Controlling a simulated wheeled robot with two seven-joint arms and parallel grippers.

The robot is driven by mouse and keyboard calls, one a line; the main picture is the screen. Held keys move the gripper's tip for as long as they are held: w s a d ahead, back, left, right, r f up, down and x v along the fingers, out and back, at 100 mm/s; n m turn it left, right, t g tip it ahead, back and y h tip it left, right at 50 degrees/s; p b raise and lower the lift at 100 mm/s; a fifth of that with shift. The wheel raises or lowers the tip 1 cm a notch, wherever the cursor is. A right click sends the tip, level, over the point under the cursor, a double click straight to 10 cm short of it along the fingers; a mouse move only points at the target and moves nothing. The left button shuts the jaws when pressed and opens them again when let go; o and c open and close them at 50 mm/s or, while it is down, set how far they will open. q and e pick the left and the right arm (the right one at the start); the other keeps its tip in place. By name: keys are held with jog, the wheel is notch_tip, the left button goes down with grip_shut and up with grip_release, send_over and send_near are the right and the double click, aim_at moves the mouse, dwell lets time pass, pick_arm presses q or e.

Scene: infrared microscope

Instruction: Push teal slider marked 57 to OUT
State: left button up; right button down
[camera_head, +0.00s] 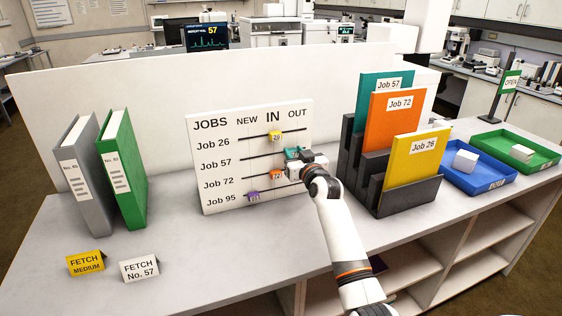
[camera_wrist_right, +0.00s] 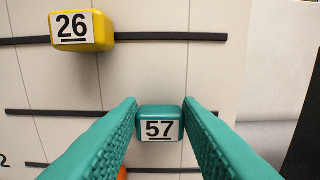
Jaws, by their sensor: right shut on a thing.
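The white jobs board (camera_head: 222,122) stands upright on the bench, with NEW, IN and OUT headings over four slotted rows. The teal slider marked 57 (camera_wrist_right: 160,123) sits on the Job 57 row, right of the IN column and on the OUT side. My right gripper (camera_head: 293,155) reaches the board there. In the right wrist view its teal fingers (camera_wrist_right: 160,130) are shut on the slider, one on each side. In the head view the gripper hides much of the slider. My left gripper is not in view.
A yellow slider marked 26 (camera_head: 275,135) sits under IN, with an orange slider (camera_head: 276,175) and a purple slider (camera_head: 253,197) on lower rows. A dark rack (camera_head: 409,197) with job folders stands right of my arm.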

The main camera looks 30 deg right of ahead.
jog(key=shift+s+d+b, duration=0.15)
jog(key=shift+d, duration=0.5)
jog(key=shift+s+d+b, duration=0.15)
jog(key=shift+d, duration=0.45)
jog(key=c, duration=1.2)
grip_release()
jog(key=shift+d, duration=0.1)
jog(key=shift+o, duration=1)
jog(key=shift+d, duration=0.1)
